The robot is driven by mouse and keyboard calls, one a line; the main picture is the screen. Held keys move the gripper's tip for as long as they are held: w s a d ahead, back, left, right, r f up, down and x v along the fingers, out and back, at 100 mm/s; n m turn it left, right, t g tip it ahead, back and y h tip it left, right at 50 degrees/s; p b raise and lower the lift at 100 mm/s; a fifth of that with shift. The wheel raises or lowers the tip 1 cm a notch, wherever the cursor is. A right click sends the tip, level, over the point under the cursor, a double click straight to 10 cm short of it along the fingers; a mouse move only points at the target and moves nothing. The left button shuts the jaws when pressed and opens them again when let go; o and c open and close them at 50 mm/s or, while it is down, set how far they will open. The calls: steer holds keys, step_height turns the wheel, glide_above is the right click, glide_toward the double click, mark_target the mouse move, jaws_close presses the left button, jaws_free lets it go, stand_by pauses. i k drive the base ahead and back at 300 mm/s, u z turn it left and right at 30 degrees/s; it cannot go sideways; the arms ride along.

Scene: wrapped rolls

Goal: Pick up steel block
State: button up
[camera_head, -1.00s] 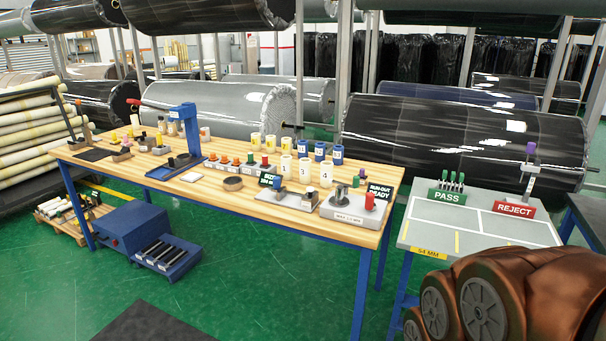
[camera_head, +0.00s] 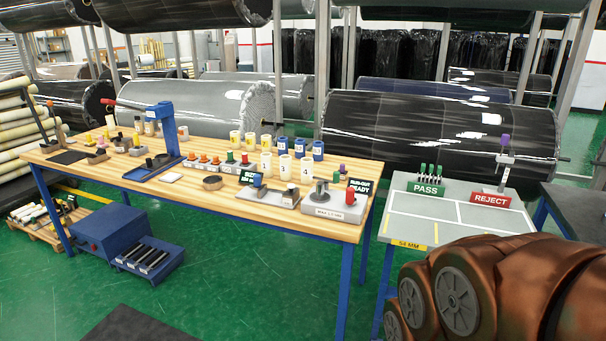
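The wooden workbench (camera_head: 120,182) with blue legs stands across the left and middle of the head view. Small grey and brown blocks (camera_head: 97,157) lie near its left end. A grey instrument block (camera_head: 337,208) with a red knob sits at its right end, and a low grey fixture (camera_head: 268,196) is beside it. I cannot tell which of these, if any, is the steel block. My brown arm fills the lower right corner, to the right of the bench. My gripper is not in view.
A grey side table (camera_head: 405,226) with a green PASS rack (camera_head: 427,188) and a red REJECT sign (camera_head: 490,199) stands right of the bench. A blue box (camera_head: 105,232) is under the bench. Large wrapped rolls (camera_head: 440,140) line the back. Green floor in front is mostly clear.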

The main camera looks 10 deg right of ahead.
mark_target(343, 176)
steer(key=z, duration=0.6)
steer(key=i, duration=1.05)
steer(key=u, duration=0.4)
steer(key=i, duration=0.85)
steer(key=u, duration=0.8)
